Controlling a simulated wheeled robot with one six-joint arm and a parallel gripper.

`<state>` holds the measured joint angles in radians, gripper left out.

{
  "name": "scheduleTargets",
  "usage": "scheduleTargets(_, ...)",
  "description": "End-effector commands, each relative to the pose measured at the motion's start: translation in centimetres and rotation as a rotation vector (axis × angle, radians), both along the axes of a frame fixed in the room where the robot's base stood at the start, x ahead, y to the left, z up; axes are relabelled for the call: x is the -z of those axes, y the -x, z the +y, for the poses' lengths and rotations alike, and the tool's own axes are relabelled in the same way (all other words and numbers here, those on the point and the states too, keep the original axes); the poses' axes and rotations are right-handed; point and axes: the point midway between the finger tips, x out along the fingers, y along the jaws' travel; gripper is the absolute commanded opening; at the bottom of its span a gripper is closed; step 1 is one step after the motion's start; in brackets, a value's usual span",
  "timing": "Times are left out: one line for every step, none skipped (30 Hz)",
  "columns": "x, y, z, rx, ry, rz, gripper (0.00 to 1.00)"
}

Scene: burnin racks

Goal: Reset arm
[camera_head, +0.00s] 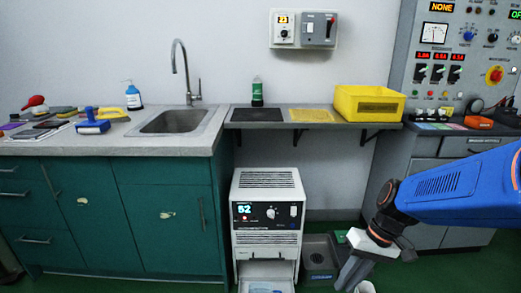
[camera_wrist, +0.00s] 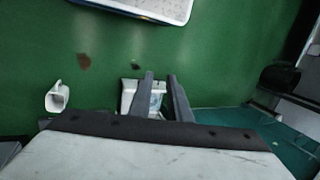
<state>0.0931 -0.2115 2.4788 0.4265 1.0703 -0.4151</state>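My blue arm (camera_head: 455,190) reaches in from the right in the head view. My gripper (camera_head: 347,282) hangs low in front of the grey control cabinet, to the right of the white unit, and is cut by the bottom edge. In the wrist view, the two dark fingers of my gripper (camera_wrist: 160,78) stand apart with a gap between them, and nothing is seen gripped. A small white container (camera_wrist: 128,98) with something pale inside shows below and behind the fingers; its distance from them is unclear.
A white unit (camera_head: 266,195) reading 52 stands under the shelf, its lower bay open. A dark grey bin (camera_head: 320,262) is beside it. A yellow crate (camera_head: 369,103) sits on the shelf. In the wrist view, a white mug-like object (camera_wrist: 57,97) and white tray (camera_wrist: 172,8) are over green floor.

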Motion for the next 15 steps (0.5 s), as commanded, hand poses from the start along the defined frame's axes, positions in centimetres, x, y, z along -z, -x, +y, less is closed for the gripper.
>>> scheduleTargets(-0.7, 0.5, -0.3, 0.001, 0.025, -0.029, 0.17)
scheduleTargets(-1.1, 0.7, -0.4, 0.002, 0.039, -0.044, 0.17)
scheduleTargets(-1.6, 1.1, -0.7, 0.006, 0.06, -0.064, 0.17)
scheduleTargets(-1.9, 1.3, -0.9, 0.008, 0.074, -0.079, 0.17)
scheduleTargets(-2.3, 1.6, -1.1, 0.012, 0.089, -0.093, 0.17)
scheduleTargets(-2.8, 2.0, -1.4, 0.016, 0.107, -0.115, 0.17)
scheduleTargets(-3.1, 2.2, -1.6, 0.021, 0.122, -0.13, 0.17)
scheduleTargets(-3.4, 2.5, -1.8, 0.024, 0.136, -0.146, 0.17)
scheduleTargets(-3.9, 2.9, -2.1, 0.029, 0.156, -0.169, 0.17)
scheduleTargets(-4.3, 3.1, -2.3, 0.033, 0.169, -0.185, 0.17)
scheduleTargets(-4.6, 3.4, -2.5, 0.038, 0.183, -0.201, 0.17)
scheduleTargets(-5.1, 3.7, -2.8, 0.045, 0.199, -0.224, 0.17)
scheduleTargets(-5.4, 4.0, -3.0, 0.051, 0.213, -0.241, 0.17)
scheduleTargets(-5.8, 4.3, -3.3, 0.056, 0.225, -0.259, 0.17)
scheduleTargets(-6.2, 4.6, -3.6, 0.065, 0.242, -0.283, 0.17)
